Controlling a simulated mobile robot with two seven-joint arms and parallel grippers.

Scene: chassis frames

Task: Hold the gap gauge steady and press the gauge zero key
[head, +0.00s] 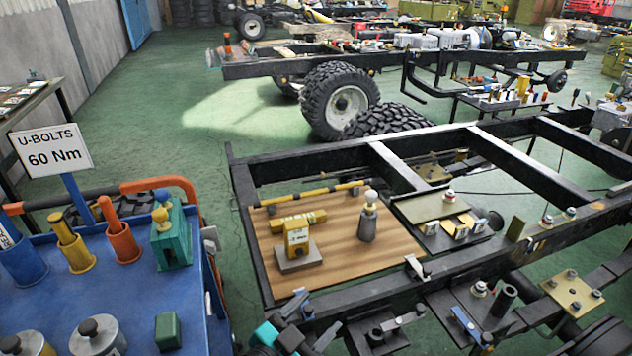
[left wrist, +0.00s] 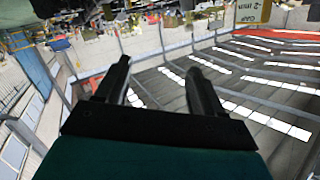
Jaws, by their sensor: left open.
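The gap gauge (head: 298,236) is a yellow block with a small white label, standing upright on a grey base on a brown board in the chassis frame. A separate zero key cannot be made out. My left gripper (head: 303,322), teal with dark fingers, is at the bottom of the head view, in front of the board and apart from the gauge. In the left wrist view its fingers (left wrist: 160,78) are apart with nothing between them. My right gripper is not in view.
The brown board (head: 345,270) also holds a grey bottle-shaped piece (head: 367,222), a yellow block (head: 298,219) and a yellow-black bar (head: 312,195). Black frame rails (head: 400,262) surround it. A blue cart (head: 140,285) with tools and a "60 Nm" sign (head: 52,150) stands at left.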

